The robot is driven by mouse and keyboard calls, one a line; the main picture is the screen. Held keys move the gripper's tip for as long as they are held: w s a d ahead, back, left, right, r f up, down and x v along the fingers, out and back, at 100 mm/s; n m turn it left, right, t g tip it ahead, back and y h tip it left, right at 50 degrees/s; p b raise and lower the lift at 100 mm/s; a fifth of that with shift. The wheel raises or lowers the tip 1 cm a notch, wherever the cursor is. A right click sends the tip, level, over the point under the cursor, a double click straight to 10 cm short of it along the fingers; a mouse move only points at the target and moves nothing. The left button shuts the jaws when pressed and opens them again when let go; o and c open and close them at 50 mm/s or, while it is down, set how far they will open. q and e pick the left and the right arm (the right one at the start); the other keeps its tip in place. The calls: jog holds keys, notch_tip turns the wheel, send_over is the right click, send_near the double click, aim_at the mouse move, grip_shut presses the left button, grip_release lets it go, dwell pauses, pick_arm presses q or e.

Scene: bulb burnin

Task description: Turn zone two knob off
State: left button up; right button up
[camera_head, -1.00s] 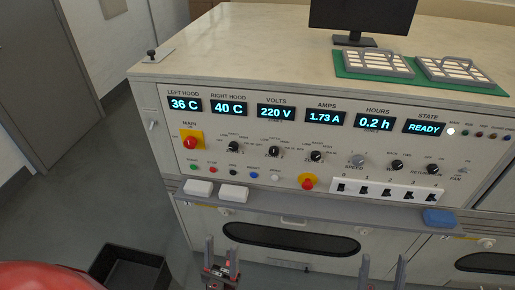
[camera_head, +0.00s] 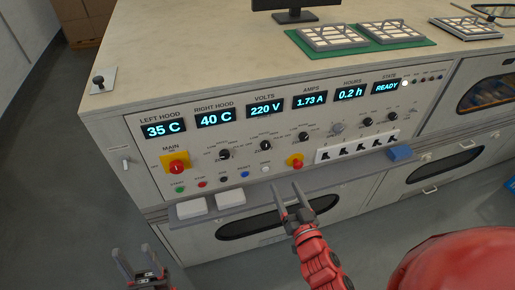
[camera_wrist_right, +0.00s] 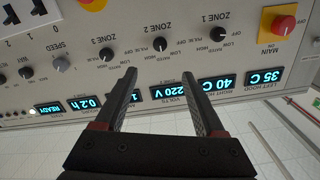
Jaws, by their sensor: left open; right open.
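The zone two knob (camera_head: 265,145) is a small black knob, the middle of three zone knobs on the sloped control panel. In the right wrist view, which is upside down, the zone two knob (camera_wrist_right: 160,44) shows beyond the gap between my fingertips. Its pointer setting is too small to read surely. My right gripper (camera_head: 289,190) is open and empty, in front of the panel, below the knob in the picture and apart from it. It also shows in the right wrist view (camera_wrist_right: 162,76). My left gripper (camera_head: 135,252) is open and empty, low at the left, away from the panel.
The zone one knob (camera_head: 224,154) and zone three knob (camera_head: 303,137) flank it. A red main switch (camera_head: 176,167) is at the left, and a red button (camera_head: 296,161) is below zone three. A grey ledge (camera_head: 270,190) with two white blocks runs below the panel.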

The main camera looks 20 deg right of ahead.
aim_at(266, 147)
jog(key=w+p, duration=0.1)
jog(key=w, duration=0.6)
jog(key=w+p, duration=0.1)
jog(key=w, duration=0.7)
jog(key=shift+a, duration=0.2)
jog(key=shift+w, duration=0.65)
jog(key=shift+c, duration=0.2)
grip_shut()
